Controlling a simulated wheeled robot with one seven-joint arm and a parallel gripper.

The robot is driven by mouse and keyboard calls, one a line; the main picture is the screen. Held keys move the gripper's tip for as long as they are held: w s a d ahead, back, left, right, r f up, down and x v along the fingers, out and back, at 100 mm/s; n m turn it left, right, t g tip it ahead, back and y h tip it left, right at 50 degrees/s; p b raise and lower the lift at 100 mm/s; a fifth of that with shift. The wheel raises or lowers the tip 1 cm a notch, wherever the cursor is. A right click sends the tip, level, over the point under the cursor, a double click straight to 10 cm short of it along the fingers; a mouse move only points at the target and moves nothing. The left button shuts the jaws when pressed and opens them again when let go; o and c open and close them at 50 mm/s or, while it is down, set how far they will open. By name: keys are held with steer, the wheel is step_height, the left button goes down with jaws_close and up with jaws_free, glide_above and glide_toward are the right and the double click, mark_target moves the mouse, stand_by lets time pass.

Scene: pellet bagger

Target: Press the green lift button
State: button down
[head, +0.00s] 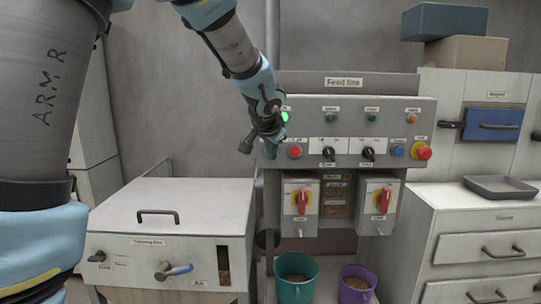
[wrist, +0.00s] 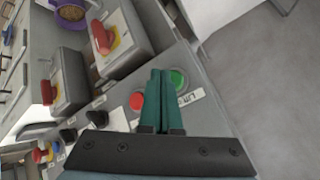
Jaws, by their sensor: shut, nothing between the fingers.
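The green lift button (wrist: 178,79) shows in the wrist view, round and set in the grey panel, with a label beside it that seems to read Lift. My gripper (wrist: 161,74) has its two teal fingers shut together with nothing between them. In that view the fingertips overlap the button's left edge, between it and a red button (wrist: 137,101). I cannot tell whether they touch the panel. In the head view my gripper (head: 270,151) is at the left end of the panel, left of the red button (head: 295,152), and the green button is hidden.
The Feed line panel (head: 340,161) also carries a lit green lamp (head: 285,117), black knobs, a blue button and a red mushroom button (head: 421,152). Two red-handled switches (head: 302,201) hang below. A training box (head: 165,210) stands at the lower left. Drawers are at the right.

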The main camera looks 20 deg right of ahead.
steer(key=s+a+b, duration=0.2)
steer(key=s+b, duration=0.2)
steer(key=s, duration=0.1)
steer(key=shift+s+a, duration=0.25)
steer(key=shift+a, duration=0.05)
stand_by(0.5)
steer(key=w+a+f+n+g+y, duration=0.1)
steer(key=a+f+n+y, duration=0.15)
steer(key=a+f, duration=0.45)
steer(key=w+a+f+n+g+y, duration=0.1)
steer(key=a+f+n, duration=0.15)
steer(key=a, duration=0.85)
steer(key=s+a+f+n+g, duration=0.2)
steer(key=s+a+f+n, duration=0.1)
steer(key=a, duration=0.5)
steer(key=s+a+f+n+g, duration=0.2)
steer(key=s+a+f+n, duration=0.2)
steer(key=a, duration=0.5)
steer(key=s+f+y, duration=0.1)
steer(key=s+f, duration=0.1)
steer(key=s, duration=0.1)
steer(key=shift+a+f, duration=0.2)
steer(key=shift+a, duration=0.05)
